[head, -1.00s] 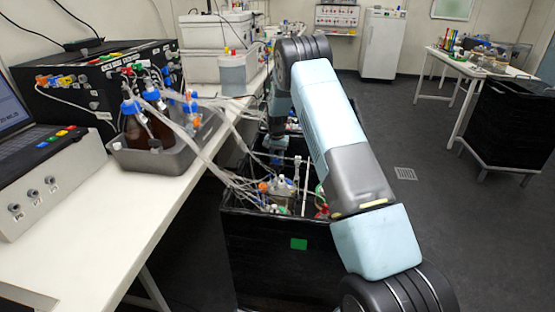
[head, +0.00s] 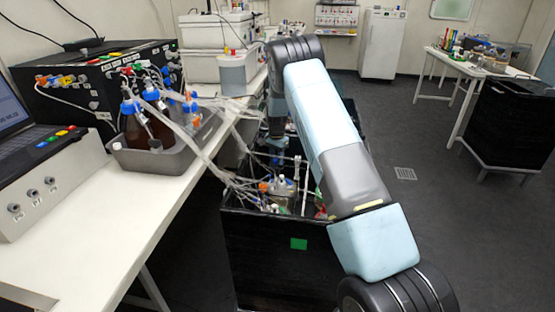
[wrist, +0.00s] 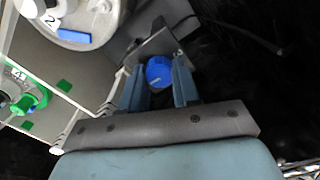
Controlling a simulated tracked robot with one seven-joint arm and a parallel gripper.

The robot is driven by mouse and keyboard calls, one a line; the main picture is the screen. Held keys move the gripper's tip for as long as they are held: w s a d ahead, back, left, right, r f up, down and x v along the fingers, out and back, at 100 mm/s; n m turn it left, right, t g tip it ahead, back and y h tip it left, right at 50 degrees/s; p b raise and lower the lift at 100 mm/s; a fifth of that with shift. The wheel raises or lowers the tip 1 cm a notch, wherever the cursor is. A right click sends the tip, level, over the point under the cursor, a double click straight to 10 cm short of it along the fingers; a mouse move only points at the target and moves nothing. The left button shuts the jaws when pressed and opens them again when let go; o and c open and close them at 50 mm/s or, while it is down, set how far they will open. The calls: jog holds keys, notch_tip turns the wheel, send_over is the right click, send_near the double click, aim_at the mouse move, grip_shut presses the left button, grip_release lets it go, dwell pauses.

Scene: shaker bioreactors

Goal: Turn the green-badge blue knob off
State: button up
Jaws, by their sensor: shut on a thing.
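The blue knob (wrist: 158,72) sits between the two light-blue fingers of my gripper (wrist: 160,80) in the wrist view, on a grey bracket (wrist: 158,45). The fingers are shut on the knob, one on each side. Its turn position cannot be read. Green square badges (wrist: 63,87) show on a pale panel left of the fingers; I cannot tell which badge belongs to the knob. In the head view my arm reaches down into the black open-topped box (head: 265,262), which bears a green badge (head: 299,244) on its front. The knob cannot be made out there.
In the wrist view, a round vessel (wrist: 85,18) marked 2 and a green-capped fitting (wrist: 28,100) lie to the left. In the head view, tubes run from bottles (head: 135,130) in a grey tray (head: 150,163) into the box. Dark floor (head: 450,230) is open to the right.

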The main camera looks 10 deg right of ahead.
jog(key=shift+d, duration=0.15)
jog(key=o, duration=1.1)
jog(key=shift+c, duration=0.2)
jog(key=shift+r, duration=0.1)
notch_tip(320, 180, up, 14)
jog(key=shift+f, duration=0.25)
